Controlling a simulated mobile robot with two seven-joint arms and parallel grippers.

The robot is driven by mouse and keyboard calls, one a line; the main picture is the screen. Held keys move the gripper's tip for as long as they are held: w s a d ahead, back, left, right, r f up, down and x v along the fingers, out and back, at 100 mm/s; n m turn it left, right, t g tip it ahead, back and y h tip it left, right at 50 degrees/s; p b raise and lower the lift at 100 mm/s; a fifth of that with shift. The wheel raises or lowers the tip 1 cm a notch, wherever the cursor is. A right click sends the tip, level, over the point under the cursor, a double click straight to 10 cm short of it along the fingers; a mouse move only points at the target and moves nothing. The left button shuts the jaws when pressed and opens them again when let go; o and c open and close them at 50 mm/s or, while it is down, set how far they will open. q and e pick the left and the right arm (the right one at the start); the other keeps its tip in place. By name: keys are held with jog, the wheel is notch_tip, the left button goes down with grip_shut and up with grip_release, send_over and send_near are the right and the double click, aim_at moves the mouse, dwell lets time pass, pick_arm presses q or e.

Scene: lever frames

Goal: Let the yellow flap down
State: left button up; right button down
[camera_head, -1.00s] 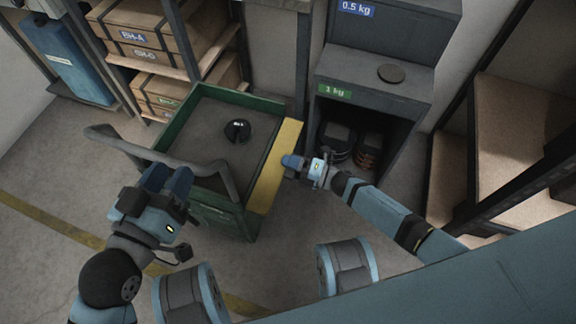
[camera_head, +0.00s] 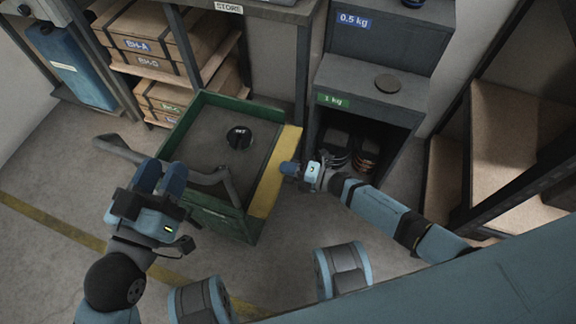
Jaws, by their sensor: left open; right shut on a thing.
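The yellow flap (camera_head: 274,178) runs along the right side of a green-walled cart (camera_head: 213,209). Its exact tilt is hard to judge from above. My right gripper (camera_head: 288,168) is at the flap's outer edge, about midway along, and is shut on it; the fingertips overlap the edge. My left gripper (camera_head: 160,178) is open and empty, in front of the cart's left near side, close to a bent grey handle (camera_head: 122,150). Part of the handle is hidden behind the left gripper. A dark round weight (camera_head: 239,137) lies on the cart's grey floor.
A grey cabinet labelled 1 kg (camera_head: 375,110) stands right of the cart, with dark weights inside. Shelves with wooden boxes (camera_head: 143,44) stand behind. Wooden shelving (camera_head: 512,140) is at the right. Two spools (camera_head: 342,270) are near the front. Floor at the left is open.

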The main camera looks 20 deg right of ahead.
jog(key=shift+w+r+g+h+p, duration=0.1)
jog(key=shift+r+g+h+p, duration=0.25)
jog(key=shift+r+p, duration=0.5)
jog(key=shift+a+f+h+p, duration=0.1)
jog(key=shift+f+h+p, duration=0.15)
jog(key=shift+p, duration=0.25)
jog(key=shift+w+a, duration=0.1)
pick_arm(q)
jog(key=shift+a+r+t+y, duration=0.2)
jog(key=shift+a+r, duration=0.05)
jog(key=shift+r, duration=0.25)
jog(key=shift+a+r+t+y, duration=0.2)
jog(key=shift+r, duration=0.3)
pick_arm(e)
jog(key=shift+r, duration=0.15)
